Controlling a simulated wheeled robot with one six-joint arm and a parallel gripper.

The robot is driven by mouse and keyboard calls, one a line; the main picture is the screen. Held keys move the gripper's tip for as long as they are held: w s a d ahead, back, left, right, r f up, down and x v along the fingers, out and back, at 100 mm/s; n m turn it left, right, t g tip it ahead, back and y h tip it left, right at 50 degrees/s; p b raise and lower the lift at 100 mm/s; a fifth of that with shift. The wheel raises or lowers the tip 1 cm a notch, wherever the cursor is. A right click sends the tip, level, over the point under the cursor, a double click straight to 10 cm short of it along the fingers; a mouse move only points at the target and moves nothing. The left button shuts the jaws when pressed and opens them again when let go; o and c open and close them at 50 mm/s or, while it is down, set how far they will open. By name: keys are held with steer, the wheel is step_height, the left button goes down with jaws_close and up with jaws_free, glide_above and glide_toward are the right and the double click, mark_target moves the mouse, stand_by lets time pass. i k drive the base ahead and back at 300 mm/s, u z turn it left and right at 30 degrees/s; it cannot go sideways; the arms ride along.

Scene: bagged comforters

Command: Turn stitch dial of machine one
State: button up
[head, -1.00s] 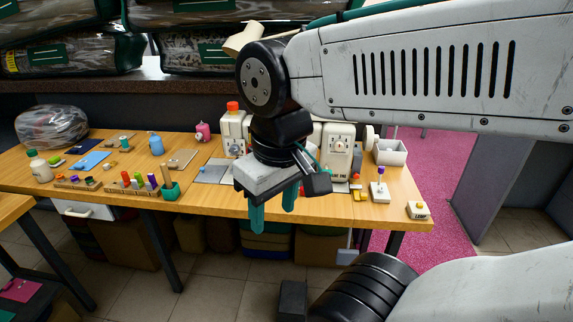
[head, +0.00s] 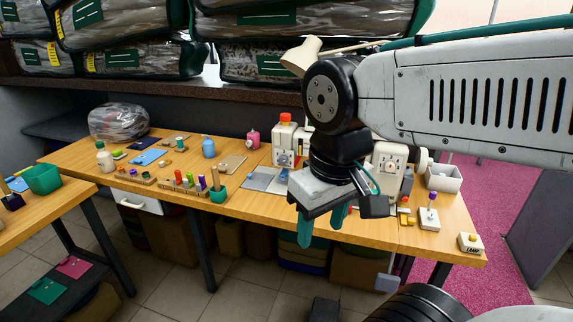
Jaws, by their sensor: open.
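A white sewing machine stands on the right part of the wooden table in the head view. Its left end (head: 285,143), with an orange-red top piece and a small round dial on its face, shows left of my arm. Its right end (head: 389,160), with another round dial and a handwheel (head: 421,160), shows right of my arm. The middle of the machine is hidden behind my wrist. My gripper (head: 323,228) is open and empty, fingers pointing down, in front of the machine near the table's front edge. It touches nothing that I can see.
A white bin (head: 443,178), purple-topped joystick block (head: 430,216) and lamp switch (head: 470,242) sit right. Bagged comforters (head: 120,60) fill the shelf above.

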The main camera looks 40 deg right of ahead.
mark_target(389, 166)
steer(key=u, duration=0.15)
steer(key=k, duration=0.15)
steer(key=z, duration=1.4)
